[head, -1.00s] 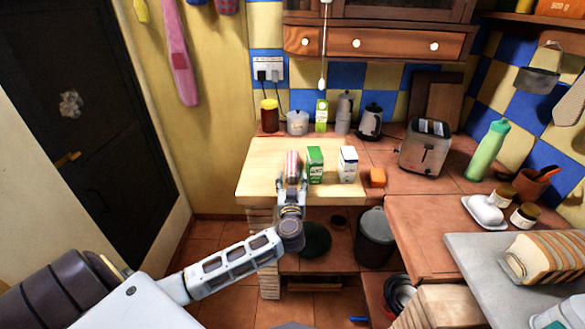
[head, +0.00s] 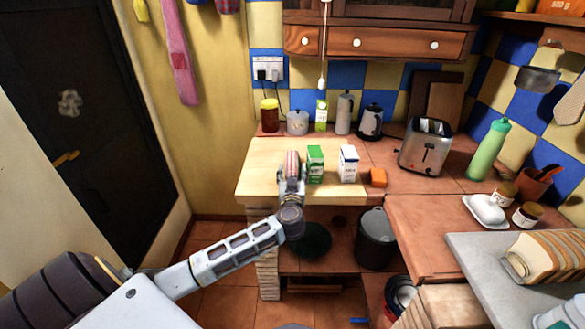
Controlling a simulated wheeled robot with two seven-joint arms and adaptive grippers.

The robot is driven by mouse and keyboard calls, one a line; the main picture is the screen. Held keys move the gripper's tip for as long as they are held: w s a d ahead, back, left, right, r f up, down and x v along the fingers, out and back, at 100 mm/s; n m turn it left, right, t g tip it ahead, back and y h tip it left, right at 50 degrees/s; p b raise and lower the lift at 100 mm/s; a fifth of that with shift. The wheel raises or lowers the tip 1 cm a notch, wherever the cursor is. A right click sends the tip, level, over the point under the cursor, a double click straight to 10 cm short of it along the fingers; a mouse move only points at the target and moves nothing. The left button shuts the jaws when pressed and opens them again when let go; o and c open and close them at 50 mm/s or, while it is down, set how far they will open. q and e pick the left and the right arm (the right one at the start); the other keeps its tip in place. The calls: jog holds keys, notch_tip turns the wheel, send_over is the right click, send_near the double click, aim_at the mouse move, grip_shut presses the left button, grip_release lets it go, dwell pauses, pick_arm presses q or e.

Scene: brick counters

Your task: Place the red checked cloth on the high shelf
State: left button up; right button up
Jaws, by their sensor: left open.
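A small red-and-white patterned thing (head: 292,157), which looks like the red checked cloth folded or rolled, stands on the pale wooden board (head: 262,160) at the counter's left. My left gripper (head: 291,172) is open at its near side, and its fingers hide the lower part. I cannot tell whether they touch it. A high shelf (head: 535,19) runs along the right wall at the top edge, with an orange box (head: 562,7) on it. My right gripper is not in view.
A canister, kettle and toaster (head: 425,147) stand behind. A drawer cabinet (head: 385,43) hangs above.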

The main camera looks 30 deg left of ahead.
pick_arm(q)
jog(key=shift+w+a, duration=0.2)
jog(key=shift+w, duration=0.15)
jog(key=shift+w+a, duration=0.2)
jog(key=shift+w, duration=0.1)
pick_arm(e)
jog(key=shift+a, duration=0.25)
pick_arm(q)
jog(key=shift+c, duration=0.4)
jog(key=c, duration=0.8)
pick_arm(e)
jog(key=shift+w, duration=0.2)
pick_arm(q)
jog(key=shift+r, duration=0.15)
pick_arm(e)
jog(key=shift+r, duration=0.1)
pick_arm(q)
jog(key=shift+r, duration=0.45)
notch_tip(320, 180, up, 17)
jog(key=p, duration=0.4)
jog(key=shift+p, duration=0.4)
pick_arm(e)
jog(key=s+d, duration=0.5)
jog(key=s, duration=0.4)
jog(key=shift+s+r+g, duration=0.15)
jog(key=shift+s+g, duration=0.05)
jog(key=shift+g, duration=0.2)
